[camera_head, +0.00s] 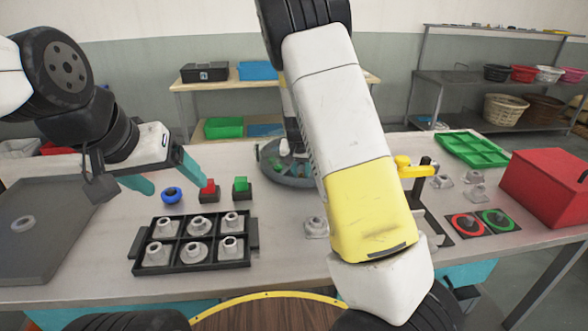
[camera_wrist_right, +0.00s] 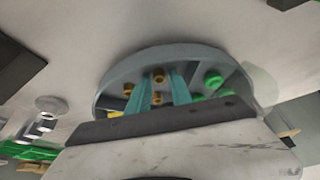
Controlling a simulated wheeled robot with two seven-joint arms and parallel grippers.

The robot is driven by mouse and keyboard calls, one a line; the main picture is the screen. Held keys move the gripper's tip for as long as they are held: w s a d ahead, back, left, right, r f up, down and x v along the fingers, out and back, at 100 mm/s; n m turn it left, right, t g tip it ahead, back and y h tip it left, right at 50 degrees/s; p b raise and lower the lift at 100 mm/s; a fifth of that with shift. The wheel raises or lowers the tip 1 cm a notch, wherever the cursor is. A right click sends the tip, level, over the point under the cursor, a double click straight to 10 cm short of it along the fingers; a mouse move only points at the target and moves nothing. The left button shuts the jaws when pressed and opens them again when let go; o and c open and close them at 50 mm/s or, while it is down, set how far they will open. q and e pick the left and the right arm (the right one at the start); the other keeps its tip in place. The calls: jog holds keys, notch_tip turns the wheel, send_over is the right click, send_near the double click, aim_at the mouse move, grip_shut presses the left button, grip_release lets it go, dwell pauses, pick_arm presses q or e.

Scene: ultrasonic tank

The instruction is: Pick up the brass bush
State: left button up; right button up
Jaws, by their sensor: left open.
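Several small brass bushes (camera_wrist_right: 158,75) sit in the round grey divided tray (camera_wrist_right: 108,83) in the right wrist view. My right gripper (camera_wrist_right: 162,84) is at the tray with its two teal fingers apart. Brass pieces show between and beside the fingers; whether any is touched cannot be told. In the head view the tray (camera_head: 285,179) stands mid-table, partly hidden by my right arm, and the bushes cannot be made out.
Green pieces (camera_wrist_right: 213,79) lie in another tray compartment. A black rack (camera_head: 206,272) with several grey fittings stands front left. Red (camera_head: 207,190) and green (camera_head: 241,188) blocks stand behind it. A red box (camera_head: 548,185) and green tray (camera_head: 471,149) are at right.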

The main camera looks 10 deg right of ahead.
grip_shut()
